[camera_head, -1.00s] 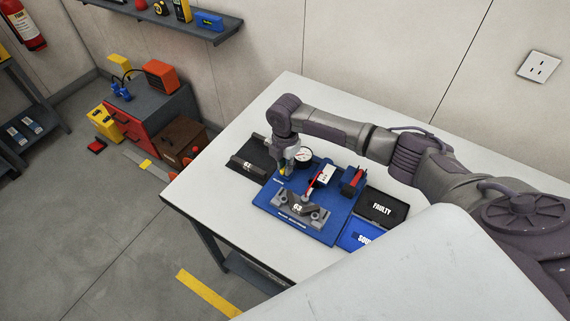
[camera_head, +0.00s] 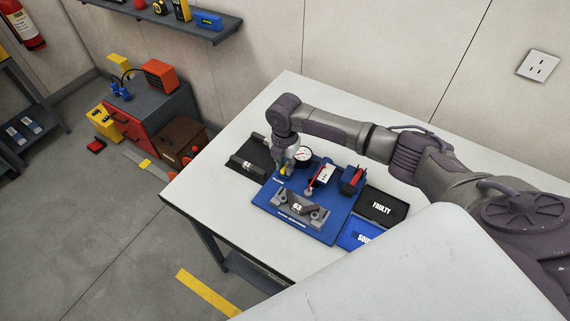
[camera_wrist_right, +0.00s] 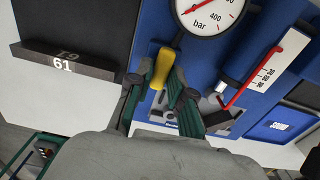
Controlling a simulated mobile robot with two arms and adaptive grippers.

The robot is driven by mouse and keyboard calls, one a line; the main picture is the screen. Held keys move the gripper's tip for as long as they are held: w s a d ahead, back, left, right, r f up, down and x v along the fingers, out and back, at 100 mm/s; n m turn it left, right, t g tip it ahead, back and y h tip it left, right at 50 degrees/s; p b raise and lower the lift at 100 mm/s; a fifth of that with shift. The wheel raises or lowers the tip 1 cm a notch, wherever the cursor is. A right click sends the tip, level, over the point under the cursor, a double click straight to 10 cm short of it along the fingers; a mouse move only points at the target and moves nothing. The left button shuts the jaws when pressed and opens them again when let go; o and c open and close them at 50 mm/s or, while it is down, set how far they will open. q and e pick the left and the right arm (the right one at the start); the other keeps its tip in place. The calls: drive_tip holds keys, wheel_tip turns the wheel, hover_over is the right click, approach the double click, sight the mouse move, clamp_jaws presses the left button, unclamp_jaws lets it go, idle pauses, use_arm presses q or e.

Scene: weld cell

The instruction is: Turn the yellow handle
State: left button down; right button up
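The yellow handle (camera_wrist_right: 162,68) is on the blue test board (camera_head: 337,228), just below the round pressure gauge (camera_wrist_right: 208,12). In the wrist view my right gripper (camera_wrist_right: 163,74) has its green-padded fingers on both sides of the handle, with no clear gap. In the head view the right gripper (camera_head: 287,170) points down at the board's upper left part, and only a little yellow shows there. The gauge also shows in the head view (camera_head: 303,154), right of the gripper. My left gripper is not in view.
A grey block marked 63 (camera_head: 297,207) sits at the board's front. A dark tray (camera_head: 252,157) with a part marked 61 (camera_wrist_right: 70,62) lies left of the board. A black FAULTY tray (camera_head: 384,206) and a blue tray (camera_head: 358,237) lie right. A red-handled lever (camera_wrist_right: 258,78) is near the gripper.

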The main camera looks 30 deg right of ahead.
drive_tip(key=shift+o, duration=1.2)
drive_tip(key=shift+r, duration=0.1)
wheel_tip(320, 180, up, 12)
drive_tip(key=shift+f, duration=0.1)
